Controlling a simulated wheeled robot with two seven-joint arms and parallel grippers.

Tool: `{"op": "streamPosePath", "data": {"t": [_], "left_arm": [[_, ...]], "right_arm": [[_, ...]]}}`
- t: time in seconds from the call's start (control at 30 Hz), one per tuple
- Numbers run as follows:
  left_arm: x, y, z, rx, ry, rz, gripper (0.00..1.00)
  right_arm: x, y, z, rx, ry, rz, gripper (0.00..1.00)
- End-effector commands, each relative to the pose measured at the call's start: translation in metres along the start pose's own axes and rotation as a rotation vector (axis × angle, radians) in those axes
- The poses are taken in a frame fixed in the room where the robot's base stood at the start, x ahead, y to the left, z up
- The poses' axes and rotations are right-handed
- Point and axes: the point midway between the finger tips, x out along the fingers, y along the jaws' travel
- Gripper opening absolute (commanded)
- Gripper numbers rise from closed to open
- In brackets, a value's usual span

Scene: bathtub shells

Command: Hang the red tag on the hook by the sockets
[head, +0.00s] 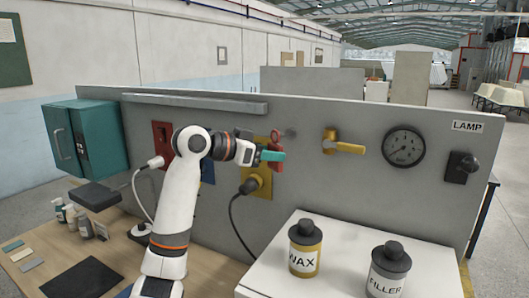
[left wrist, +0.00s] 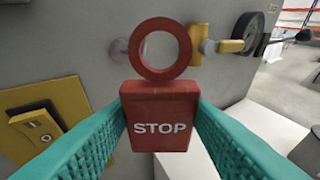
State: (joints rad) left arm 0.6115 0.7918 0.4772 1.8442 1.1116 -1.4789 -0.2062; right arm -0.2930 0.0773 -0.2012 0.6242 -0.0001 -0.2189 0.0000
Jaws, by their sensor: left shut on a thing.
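The red tag (left wrist: 160,118) reads STOP and has a red ring at its top. My left gripper (head: 272,155) is shut on its body, with one teal finger on each side in the left wrist view (left wrist: 160,130). The tag is upright, in front of the grey panel, and shows small in the head view (head: 277,138). A pale grey hook (head: 291,132) sticks out of the panel just right of the tag. In the left wrist view the hook (left wrist: 120,47) shows left of the ring, partly behind its edge. I cannot tell whether they touch. My right gripper is out of view.
Red (head: 158,130), blue (head: 208,170) and yellow (head: 262,186) sockets sit on the panel (head: 350,185), with plugs in the red and yellow ones. A yellow lever valve (head: 343,146) is right of the hook. WAX (head: 305,262) and FILLER (head: 387,283) containers stand on a white surface below.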

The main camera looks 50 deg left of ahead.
Motion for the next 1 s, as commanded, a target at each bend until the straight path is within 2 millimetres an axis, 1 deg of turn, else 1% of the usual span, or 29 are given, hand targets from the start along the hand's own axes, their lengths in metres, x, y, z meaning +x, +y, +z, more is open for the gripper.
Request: {"op": "streamPosePath", "data": {"t": [0.23, 0.87, 1.0], "left_arm": [[0.013, 0.007, 0.004, -0.002, 0.0, -0.001, 0.22], [0.045, 0.026, 0.011, -0.002, 0.0, 0.0, 0.22], [0.052, 0.029, 0.006, 0.0, 0.002, 0.0, 0.22]], "right_arm": [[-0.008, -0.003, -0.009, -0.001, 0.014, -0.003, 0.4], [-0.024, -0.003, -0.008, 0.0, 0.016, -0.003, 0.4], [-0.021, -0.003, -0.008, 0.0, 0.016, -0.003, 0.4]]}}
